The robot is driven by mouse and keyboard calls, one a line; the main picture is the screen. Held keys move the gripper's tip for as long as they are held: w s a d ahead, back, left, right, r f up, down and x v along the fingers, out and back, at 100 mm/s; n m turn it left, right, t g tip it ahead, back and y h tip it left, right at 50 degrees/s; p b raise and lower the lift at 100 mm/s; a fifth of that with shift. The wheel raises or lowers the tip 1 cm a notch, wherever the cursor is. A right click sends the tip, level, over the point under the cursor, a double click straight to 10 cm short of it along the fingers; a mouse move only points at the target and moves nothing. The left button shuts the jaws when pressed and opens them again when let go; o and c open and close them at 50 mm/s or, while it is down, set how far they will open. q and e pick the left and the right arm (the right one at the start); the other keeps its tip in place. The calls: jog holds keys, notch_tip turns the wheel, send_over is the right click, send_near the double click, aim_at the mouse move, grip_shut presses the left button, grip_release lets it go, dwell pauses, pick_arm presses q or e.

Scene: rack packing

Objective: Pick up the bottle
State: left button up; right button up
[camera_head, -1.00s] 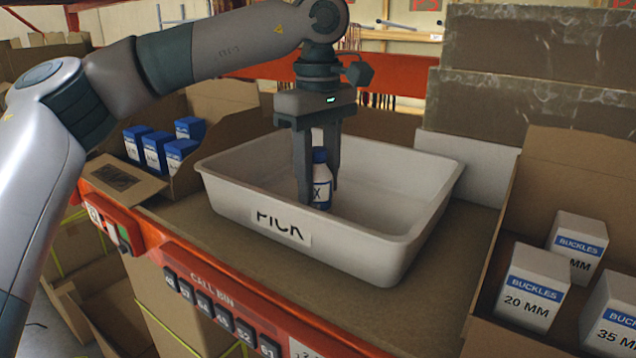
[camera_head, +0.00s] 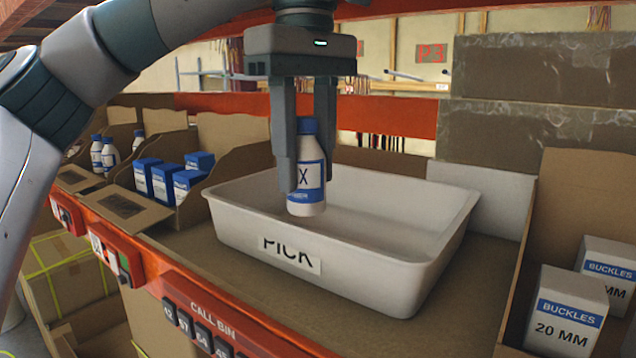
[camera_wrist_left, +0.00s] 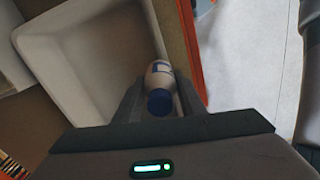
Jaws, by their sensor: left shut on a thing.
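The bottle (camera_head: 307,180) is white with a blue cap and a blue-and-white label showing an X. My left gripper (camera_head: 306,175) is shut on it and holds it upright above the white tote marked PICK (camera_head: 400,262). The bottle's base is raised to about the height of the tote's rim in the head view. In the left wrist view the bottle (camera_wrist_left: 159,86) shows cap-first between the two fingers, beside the tote (camera_wrist_left: 75,30). My right gripper is not in view.
An open box with BUCKLES cartons (camera_head: 566,312) stands at the right. Blue-topped cartons (camera_head: 165,180) sit in a cardboard bin to the left, with more white bottles (camera_head: 103,152) farther left. A CALL BIN button strip (camera_head: 205,325) runs along the front edge.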

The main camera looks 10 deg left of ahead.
pick_arm(q)
jog(key=shift+s+a+r, duration=0.1)
jog(key=shift+s+r, duration=0.55)
jog(key=shift+s, duration=0.35)
